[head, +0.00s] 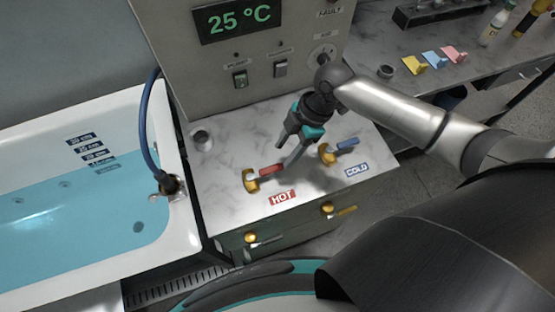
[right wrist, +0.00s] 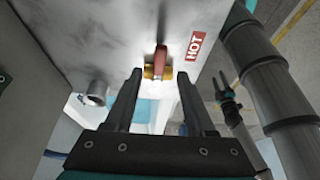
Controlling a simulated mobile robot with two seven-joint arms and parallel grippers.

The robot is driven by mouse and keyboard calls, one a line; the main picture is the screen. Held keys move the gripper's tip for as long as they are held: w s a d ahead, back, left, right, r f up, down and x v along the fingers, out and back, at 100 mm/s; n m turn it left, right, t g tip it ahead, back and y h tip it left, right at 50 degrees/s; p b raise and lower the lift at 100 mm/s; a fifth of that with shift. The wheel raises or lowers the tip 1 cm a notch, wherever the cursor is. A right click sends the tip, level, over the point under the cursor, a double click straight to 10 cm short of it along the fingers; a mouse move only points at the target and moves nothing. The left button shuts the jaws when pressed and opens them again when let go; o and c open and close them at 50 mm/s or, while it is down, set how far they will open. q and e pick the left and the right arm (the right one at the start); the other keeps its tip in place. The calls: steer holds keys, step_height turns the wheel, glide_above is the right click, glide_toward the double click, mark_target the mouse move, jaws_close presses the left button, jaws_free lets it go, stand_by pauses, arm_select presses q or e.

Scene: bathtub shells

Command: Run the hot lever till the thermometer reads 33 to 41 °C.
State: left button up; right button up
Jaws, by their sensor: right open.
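The thermometer display (head: 234,19) reads 25 °C in green digits. The hot lever (head: 270,170) has a red handle on a brass base and stands on the marble top behind the HOT label (head: 282,197). My right gripper (head: 289,152) is open and empty, with its fingers pointing down close to the red handle. In the right wrist view the red lever (right wrist: 160,58) shows just beyond and between the open fingertips (right wrist: 158,82); I see no contact. The blue cold lever (head: 346,144) stands to the right, by the COLD label. My left gripper does not show in the head view.
The bathtub (head: 180,150) with blue water is at left, and a blue hose (head: 143,125) reaches its rim. Two switches and a knob (head: 324,55) are on the upright panel. A round metal cup-like fitting (head: 202,138) stands left of the lever.

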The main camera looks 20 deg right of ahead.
mark_target(275, 167)
steer(key=x, duration=0.5)
steer(key=shift+a+f, duration=0.1)
steer(key=shift+f, duration=0.25)
steer(key=shift+c, duration=0.2)
jaws_close()
stand_by(1.0)
